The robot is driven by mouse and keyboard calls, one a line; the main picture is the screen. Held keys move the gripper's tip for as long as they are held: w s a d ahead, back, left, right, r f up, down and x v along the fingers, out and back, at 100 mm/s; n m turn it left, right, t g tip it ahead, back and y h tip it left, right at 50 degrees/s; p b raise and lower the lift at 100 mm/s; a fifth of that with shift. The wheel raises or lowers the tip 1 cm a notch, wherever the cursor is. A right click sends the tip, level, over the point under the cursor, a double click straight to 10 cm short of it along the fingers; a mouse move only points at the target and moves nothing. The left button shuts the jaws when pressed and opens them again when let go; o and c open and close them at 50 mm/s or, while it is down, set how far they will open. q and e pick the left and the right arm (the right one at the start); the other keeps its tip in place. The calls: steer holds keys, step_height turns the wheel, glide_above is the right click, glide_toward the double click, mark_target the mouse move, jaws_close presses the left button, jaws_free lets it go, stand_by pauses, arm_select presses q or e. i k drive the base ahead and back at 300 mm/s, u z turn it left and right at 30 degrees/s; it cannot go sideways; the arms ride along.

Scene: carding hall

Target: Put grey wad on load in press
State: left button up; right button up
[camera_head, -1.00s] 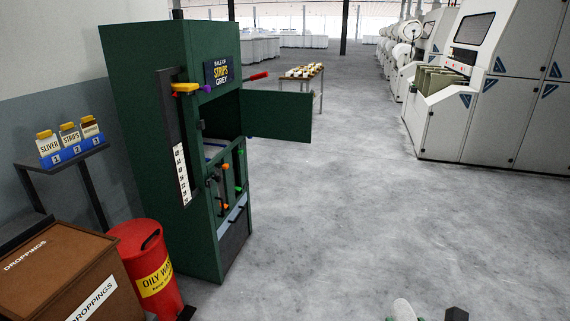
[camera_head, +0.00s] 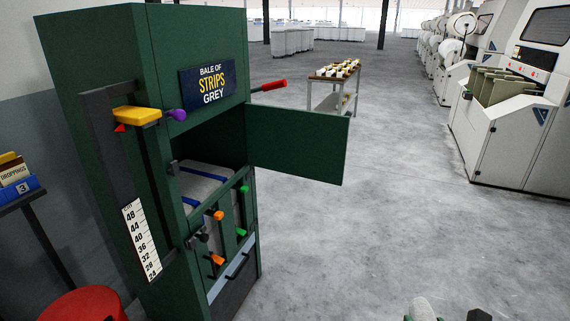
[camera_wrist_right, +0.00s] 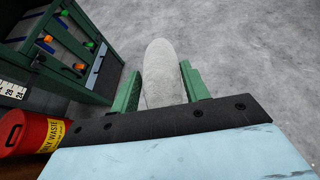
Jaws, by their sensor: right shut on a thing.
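The grey wad (camera_wrist_right: 163,75) is a pale, rounded, elongated lump. My right gripper (camera_wrist_right: 163,88) is shut on it, with a green finger on each side in the right wrist view. The wad's pale tip (camera_head: 422,306) shows at the bottom edge of the head view, in front of and to the right of the press. The green press (camera_head: 100,70) stands at left with its door (camera_head: 300,145) swung open to the right. Inside, the grey load (camera_head: 205,180) with blue straps is partly hidden by the front frame. My left gripper is not in view.
The press sign (camera_head: 207,83) reads "Bale of strips grey". A red waste bin (camera_head: 80,305) stands at lower left beside a label shelf (camera_head: 25,195). A table of samples (camera_head: 333,73) and white machines (camera_head: 510,130) stand farther back. The floor right of the press is clear.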

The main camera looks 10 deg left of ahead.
mark_target(194, 185)
steer(key=u, duration=0.45)
steer(key=i, duration=1.9)
steer(key=u, duration=0.8)
steer(key=i, duration=0.4)
steer(key=u, duration=0.15)
